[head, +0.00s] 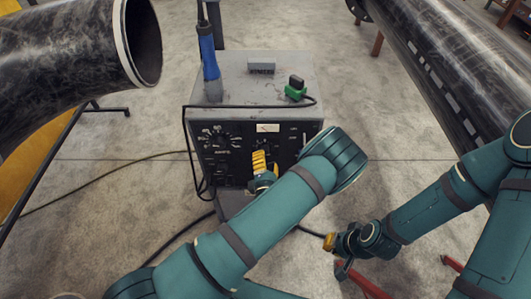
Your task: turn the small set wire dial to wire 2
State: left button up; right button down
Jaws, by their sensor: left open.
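The grey machine (240,88) stands on the floor at the centre, its black front panel (222,165) facing me. A large round dial (217,138) with markings around it is on the panel's left. A small white plate or meter (268,128) is near the panel's top. My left gripper (259,158), yellow and open, is in front of the panel's middle and covers part of it. I cannot pick out the small set wire dial; the gripper and my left arm hide much of the panel's middle and right. My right gripper (329,243) is low at the right, away from the machine; its jaws are too small to read.
A blue-handled torch (209,57) and a green clamp (296,89) are on the machine's top. A black cable (185,140) hangs down its left side. Large pipes lie at upper left (70,60) and upper right (450,60). Red metal legs (360,282) are at lower right.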

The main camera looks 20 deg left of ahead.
aim_at(266, 152)
pick_arm(q)
jog(key=shift+x, duration=2)
jog(key=shift+o, duration=0.3)
grip_shut()
